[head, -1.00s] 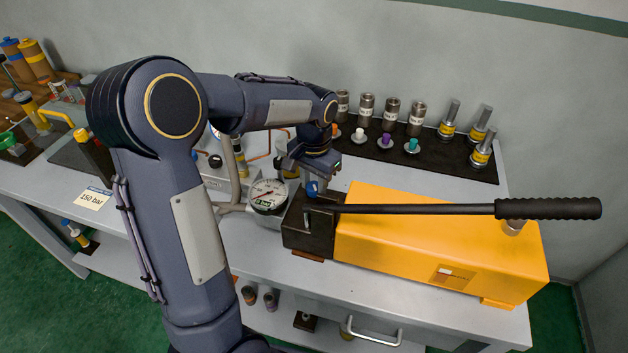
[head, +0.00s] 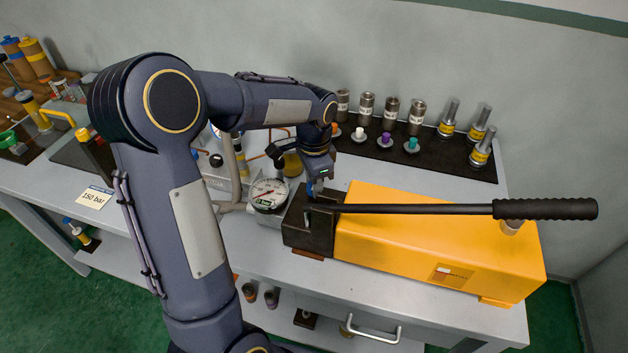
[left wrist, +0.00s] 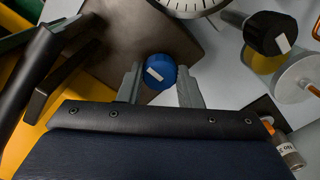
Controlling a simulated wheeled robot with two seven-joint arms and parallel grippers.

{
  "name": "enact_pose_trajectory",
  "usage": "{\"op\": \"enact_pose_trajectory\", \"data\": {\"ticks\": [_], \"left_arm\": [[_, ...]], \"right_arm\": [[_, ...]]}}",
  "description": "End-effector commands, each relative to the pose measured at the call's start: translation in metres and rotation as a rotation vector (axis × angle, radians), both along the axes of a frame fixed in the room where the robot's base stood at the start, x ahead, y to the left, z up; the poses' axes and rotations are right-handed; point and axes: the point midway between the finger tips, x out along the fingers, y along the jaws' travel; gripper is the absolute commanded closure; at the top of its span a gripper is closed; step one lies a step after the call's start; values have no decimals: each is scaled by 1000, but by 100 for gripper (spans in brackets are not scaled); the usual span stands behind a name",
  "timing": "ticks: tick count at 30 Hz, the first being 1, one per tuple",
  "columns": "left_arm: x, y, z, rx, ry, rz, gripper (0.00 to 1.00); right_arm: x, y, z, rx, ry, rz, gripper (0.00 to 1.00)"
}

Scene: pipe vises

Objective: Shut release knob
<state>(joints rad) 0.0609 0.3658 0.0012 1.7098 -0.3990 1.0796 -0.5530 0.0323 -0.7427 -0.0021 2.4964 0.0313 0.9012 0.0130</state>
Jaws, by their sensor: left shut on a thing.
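The release knob (left wrist: 160,71) is a blue knurled knob with a white bar mark, seen in the left wrist view. It sits between the two grey fingers of my left gripper (left wrist: 161,84), which is shut on it. In the head view my left gripper (head: 314,188) reaches down to the dark block at the front of the yellow hand pump (head: 430,235), and its fingers mostly hide the knob. The pressure gauge (head: 268,195) stands just left of the block. My right gripper is not in view.
The long black pump lever (head: 420,209) extends right over the yellow pump. A black mat (head: 440,155) with several metal fittings and coloured caps lies behind. A "150 bar" card (head: 94,198) lies at the left. A black-handled knob (left wrist: 270,33) shows beside the gauge.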

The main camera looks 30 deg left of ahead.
Motion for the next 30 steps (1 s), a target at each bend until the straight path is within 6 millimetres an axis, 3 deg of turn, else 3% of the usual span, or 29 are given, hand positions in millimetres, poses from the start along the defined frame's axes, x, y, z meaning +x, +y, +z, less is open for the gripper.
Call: {"op": "enact_pose_trajectory", "data": {"ticks": [11, 12, 17, 26, 30], "left_arm": [[1, 0, 1, 0, -4, -8, 91], [1, 0, 1, 0, -4, -8, 67], [1, 0, 1, 0, -3, -7, 46], [1, 0, 2, 1, -2, -6, 46], [1, 0, 16, 0, -5, -6, 46]], "right_arm": [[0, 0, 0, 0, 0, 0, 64], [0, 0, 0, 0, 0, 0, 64], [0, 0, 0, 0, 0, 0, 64], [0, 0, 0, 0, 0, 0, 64], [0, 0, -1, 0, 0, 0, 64]]}}
